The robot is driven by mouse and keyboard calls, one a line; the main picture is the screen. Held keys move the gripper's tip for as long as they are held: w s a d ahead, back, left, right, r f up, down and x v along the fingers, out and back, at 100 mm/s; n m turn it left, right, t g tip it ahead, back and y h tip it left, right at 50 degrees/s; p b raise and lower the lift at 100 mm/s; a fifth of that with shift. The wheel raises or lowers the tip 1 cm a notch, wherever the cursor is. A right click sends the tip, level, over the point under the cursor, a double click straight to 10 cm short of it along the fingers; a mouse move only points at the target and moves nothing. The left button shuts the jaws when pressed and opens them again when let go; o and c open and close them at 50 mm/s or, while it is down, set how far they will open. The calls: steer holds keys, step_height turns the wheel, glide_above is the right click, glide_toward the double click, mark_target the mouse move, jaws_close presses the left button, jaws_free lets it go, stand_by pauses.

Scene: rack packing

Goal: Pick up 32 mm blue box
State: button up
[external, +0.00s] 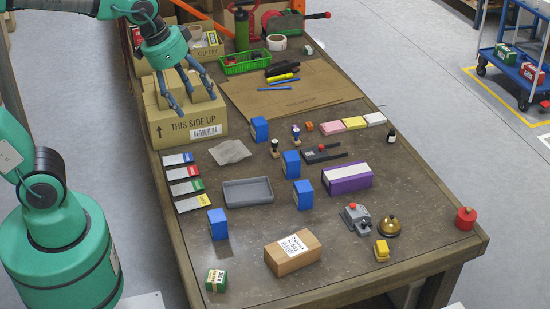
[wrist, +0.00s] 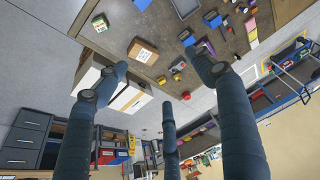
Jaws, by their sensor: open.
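Several upright blue boxes stand apart on the table: one near the back (external: 260,129), one in the middle (external: 291,164), one by the purple box (external: 303,195) and one at the front left (external: 217,224). They look alike in size, so I cannot tell which is 32 mm. Three blue boxes also show in the wrist view, at the top edge (wrist: 142,4), centre (wrist: 187,37) and right (wrist: 212,18). My gripper (external: 190,96) is open and empty above the carton marked THIS SIDE UP, away from the blue boxes. Its spread fingers (wrist: 160,76) show in the wrist view.
A grey tray (external: 248,192) lies between the front-left and middle blue boxes. A brown carton (external: 292,254), purple box (external: 347,179), grey device (external: 356,218) and brass bell (external: 389,227) stand to the front and right. The THIS SIDE UP carton (external: 180,129) is under my gripper.

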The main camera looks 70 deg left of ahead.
steer(key=w+a+f+g, duration=0.15)
steer(key=w+f, duration=0.25)
steer(key=w, duration=0.7)
steer(key=g, duration=0.3)
glide_above(305, 186)
step_height(305, 186, down, 29)
steer(key=shift+r+m, duration=0.2)
steer(key=shift+m, duration=0.1)
steer(key=shift+f, duration=0.1)
step_height(305, 186, down, 8)
steer(key=shift+f+b, duration=0.1)
steer(key=shift+b, duration=0.25)
steer(key=shift+f, duration=0.1)
